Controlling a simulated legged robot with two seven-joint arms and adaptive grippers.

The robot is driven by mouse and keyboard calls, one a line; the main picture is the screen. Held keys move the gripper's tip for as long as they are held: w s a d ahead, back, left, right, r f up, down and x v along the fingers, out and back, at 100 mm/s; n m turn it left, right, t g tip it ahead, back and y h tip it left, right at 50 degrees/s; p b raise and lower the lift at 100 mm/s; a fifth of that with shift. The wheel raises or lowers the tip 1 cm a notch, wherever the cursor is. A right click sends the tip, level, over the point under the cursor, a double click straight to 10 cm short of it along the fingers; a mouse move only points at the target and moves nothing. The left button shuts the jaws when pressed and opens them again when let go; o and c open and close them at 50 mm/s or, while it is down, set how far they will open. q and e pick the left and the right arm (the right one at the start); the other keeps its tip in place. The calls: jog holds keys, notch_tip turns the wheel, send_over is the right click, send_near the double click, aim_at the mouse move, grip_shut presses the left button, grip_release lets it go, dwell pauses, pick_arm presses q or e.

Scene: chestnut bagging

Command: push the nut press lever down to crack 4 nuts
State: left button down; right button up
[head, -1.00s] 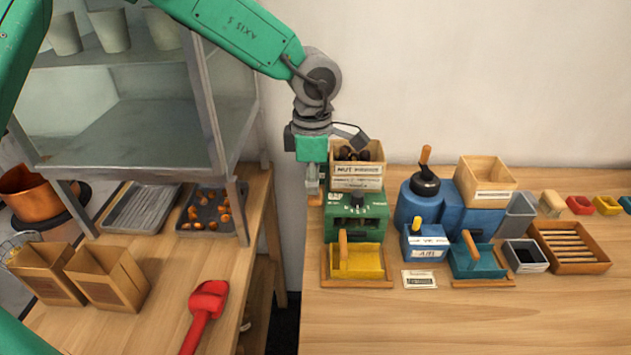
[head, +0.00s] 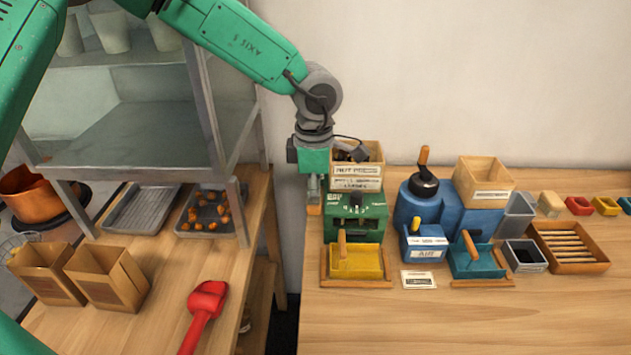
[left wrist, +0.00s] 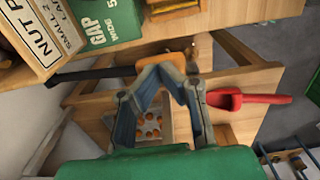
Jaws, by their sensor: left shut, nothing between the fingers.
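The green nut press (head: 356,218) stands at the left end of the right-hand table, with a labelled wooden hopper (head: 357,180) of dark nuts on top. Its lever, an orange handle (head: 314,210), sticks out at the press's left side. In the left wrist view the lever handle (left wrist: 180,58) sits on a black bar, just beyond my fingertips. My left gripper (head: 313,196) is shut and empty, pointing down directly over the handle; its blue-grey fingers (left wrist: 165,72) show in the wrist view. Whether they touch the handle I cannot tell. A yellow tray (head: 357,262) sits before the press.
A blue grinder (head: 430,208), a blue box (head: 424,244) and a teal tray (head: 478,262) stand right of the press. Left, across a gap, another table holds paper bags (head: 107,278), a red scoop (head: 205,305) and a glass cabinet (head: 130,110). The right table's front is clear.

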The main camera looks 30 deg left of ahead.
pick_arm(q)
jog(key=shift+s+d+f, duration=0.1)
jog(key=shift+s+f, duration=0.1)
jog(key=shift+f, duration=0.95)
jog(key=shift+s+f+b, duration=0.25)
jog(key=shift+f+b, duration=0.2)
jog(key=shift+f, duration=0.65)
jog(key=shift+s+f, duration=0.15)
jog(key=shift+f, duration=0.9)
